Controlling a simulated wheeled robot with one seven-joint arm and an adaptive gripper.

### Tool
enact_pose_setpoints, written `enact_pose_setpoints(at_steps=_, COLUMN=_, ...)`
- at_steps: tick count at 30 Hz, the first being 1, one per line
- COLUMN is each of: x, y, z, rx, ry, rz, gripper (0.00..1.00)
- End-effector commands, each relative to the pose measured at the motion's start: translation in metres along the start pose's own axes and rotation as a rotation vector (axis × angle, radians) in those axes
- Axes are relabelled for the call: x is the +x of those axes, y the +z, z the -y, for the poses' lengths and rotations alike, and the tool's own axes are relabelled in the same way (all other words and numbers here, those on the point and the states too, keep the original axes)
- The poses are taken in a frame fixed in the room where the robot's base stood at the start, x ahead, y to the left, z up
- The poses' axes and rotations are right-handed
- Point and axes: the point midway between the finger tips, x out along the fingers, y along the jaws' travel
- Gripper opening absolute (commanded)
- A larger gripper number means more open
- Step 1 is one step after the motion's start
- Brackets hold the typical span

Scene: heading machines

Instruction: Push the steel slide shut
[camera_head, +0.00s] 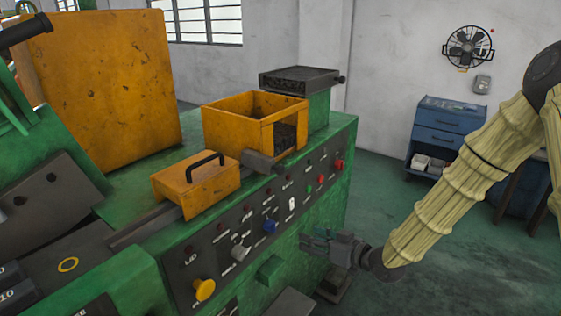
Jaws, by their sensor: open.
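A dark steel slide-like plate (300,77) with a small knob at its right end lies on top of a green block at the back right of the machine. I cannot tell from this view how far it stands open. My gripper (308,241) is open and empty, at the lower middle. It points left in front of the machine's green front face, below the control panel and well below the plate. I cannot tell whether it touches the face.
An open orange bin (222,125) and an orange lid (190,188) with a black handle sit on the green machine (343,140). The panel (220,258) carries several knobs and buttons. A blue cabinet (440,130) stands behind, with free floor (470,270) at right.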

Motion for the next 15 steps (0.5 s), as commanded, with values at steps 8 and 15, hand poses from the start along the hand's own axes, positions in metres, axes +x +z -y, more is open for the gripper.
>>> enact_pose_setpoints(at_steps=8, x=-0.014, y=-0.158, z=0.013, rx=-0.193, ry=-0.135, rz=-0.228, gripper=0.48)
enact_pose_setpoints(at_steps=15, x=-0.009, y=-0.18, z=0.018, rx=-0.225, ry=-0.158, rz=-0.258, gripper=0.48)
